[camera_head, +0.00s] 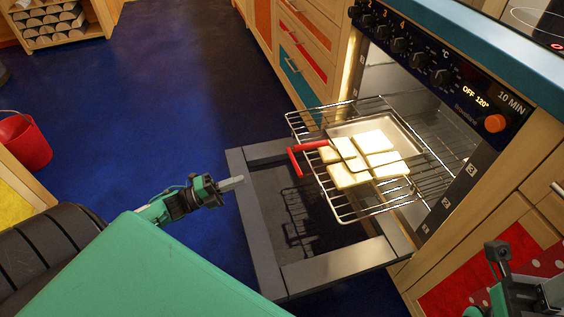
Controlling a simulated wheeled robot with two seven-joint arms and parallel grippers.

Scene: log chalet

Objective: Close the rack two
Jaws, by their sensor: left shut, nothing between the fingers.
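The oven door (262,223) hangs open and low in front of the oven. A wire rack (345,209) is pulled out over the door and carries a pale tray (401,134) with several cream-coloured slices (372,141). A red handle (294,163) is at the rack's front edge. Which rack level this is, I cannot tell. My left gripper (238,182) is shut and empty, left of the rack and apart from the red handle, near the door's left edge. Part of my right arm shows at the bottom right; its fingertips are not clear.
The oven's control panel (440,75) with knobs is above the opening. Wooden drawers (300,45) stand behind the rack, and a cabinet with a red panel is at the lower right. Blue floor (150,110) is clear at left, with a red bucket (25,142) at the far left.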

